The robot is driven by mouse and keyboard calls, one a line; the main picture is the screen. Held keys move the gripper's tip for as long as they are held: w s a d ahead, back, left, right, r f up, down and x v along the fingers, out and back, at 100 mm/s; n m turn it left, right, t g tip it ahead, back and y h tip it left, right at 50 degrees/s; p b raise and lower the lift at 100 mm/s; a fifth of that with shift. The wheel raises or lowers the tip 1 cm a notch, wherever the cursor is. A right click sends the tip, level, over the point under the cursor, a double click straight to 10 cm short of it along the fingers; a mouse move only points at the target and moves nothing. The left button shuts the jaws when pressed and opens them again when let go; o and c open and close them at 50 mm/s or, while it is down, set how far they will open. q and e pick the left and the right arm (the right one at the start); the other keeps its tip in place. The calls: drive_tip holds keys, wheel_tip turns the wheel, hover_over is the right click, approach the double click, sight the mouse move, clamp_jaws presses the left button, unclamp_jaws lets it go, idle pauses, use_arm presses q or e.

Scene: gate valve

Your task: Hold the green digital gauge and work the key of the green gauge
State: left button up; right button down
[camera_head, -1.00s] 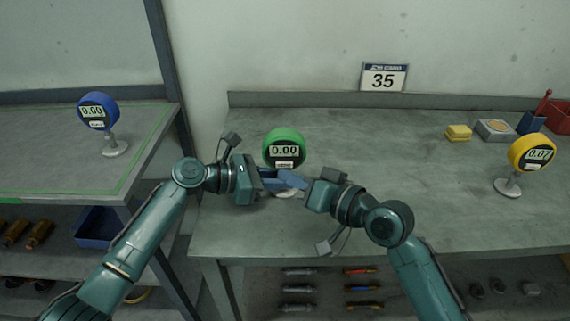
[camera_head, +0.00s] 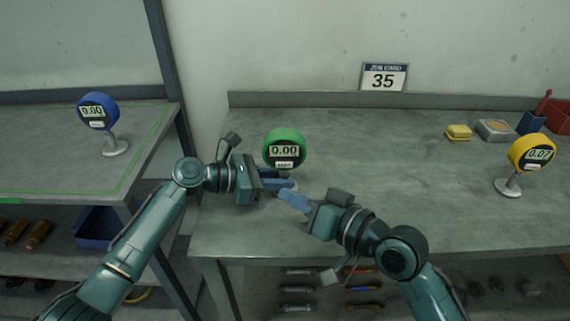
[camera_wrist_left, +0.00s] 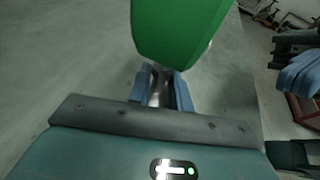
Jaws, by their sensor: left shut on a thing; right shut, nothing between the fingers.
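The green digital gauge (camera_head: 284,148) stands upright near the middle of the workbench. Its display reads 0.00, and a light key (camera_head: 284,164) sits below the display. My left gripper (camera_head: 279,184) is shut on the gauge's stem under the green head. The left wrist view shows the stem (camera_wrist_left: 158,88) between the blue fingers, with the green head (camera_wrist_left: 175,30) above. My right gripper (camera_head: 286,196) is shut and empty, in front of and below the gauge, apart from the key. The gauge's foot is mostly hidden behind the fingers.
A yellow gauge (camera_head: 531,153) reading 0.07 stands at the right. A blue gauge (camera_head: 98,111) reading 0.00 stands on the left table. A yellow block (camera_head: 458,132) and a tray (camera_head: 495,130) lie at the back right. The bench between is clear.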

idle(0.4)
use_arm(q)
drive_tip(key=o, duration=0.8)
drive_tip(key=shift+o, duration=0.2)
